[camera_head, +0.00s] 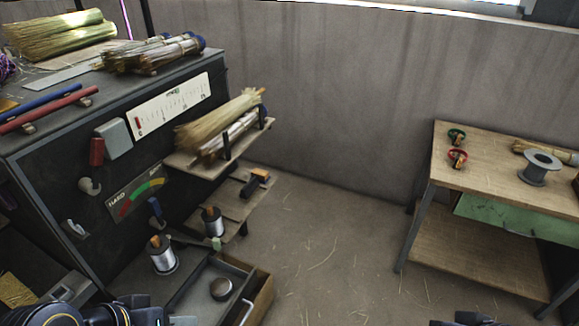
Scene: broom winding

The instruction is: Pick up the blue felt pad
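I cannot make out a blue felt pad for certain in the head view. A small blue upright piece (155,209) is on the dark machine's front, below the gauge, but I cannot tell that it is felt. My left gripper (150,315) is at the bottom edge, left of the drawer, and mostly cut off. My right gripper (462,319) only just shows at the bottom edge, over the floor. I cannot tell whether either is open or shut, and nothing is visibly held.
An open drawer (262,290) holds a round dark piece. A wooden table (500,165) stands right. Floor (330,240) between is clear apart from straw.

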